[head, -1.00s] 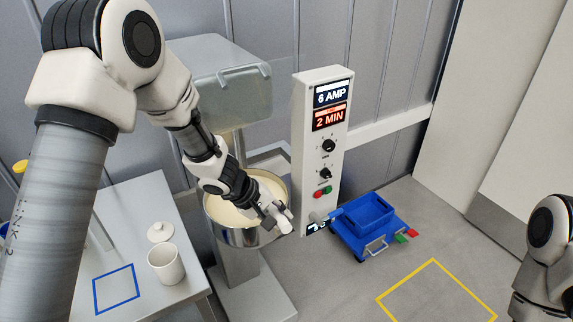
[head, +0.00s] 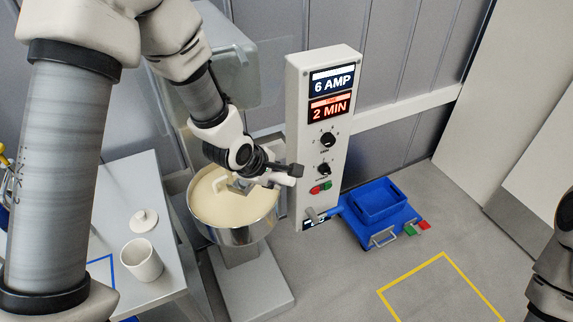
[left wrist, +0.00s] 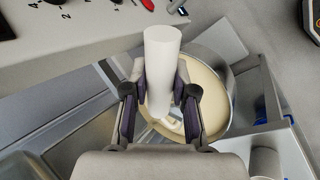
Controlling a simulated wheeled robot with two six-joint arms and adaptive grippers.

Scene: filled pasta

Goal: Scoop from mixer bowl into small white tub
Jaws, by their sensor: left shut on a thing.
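The mixer bowl (head: 235,236) is a shiny metal bowl with pale cream filling (head: 245,205); it also shows in the left wrist view (left wrist: 241,100). My left gripper (head: 280,172) is over the bowl's back right side. It is shut on a white cylindrical handle (left wrist: 162,60), which I take to be the scoop's. A pale piece (head: 222,187) shows at the filling below the gripper; whether it is the scoop's head, I cannot tell. The small white tub (head: 142,262) stands upright and open on the table at left. My right gripper is out of view.
A white lid (head: 143,220) lies on the table (head: 165,215) behind the tub. A control post (head: 318,150) with displays, knobs and buttons stands close right of the bowl. A blue cart (head: 377,208) and a yellow floor outline (head: 440,290) lie farther right.

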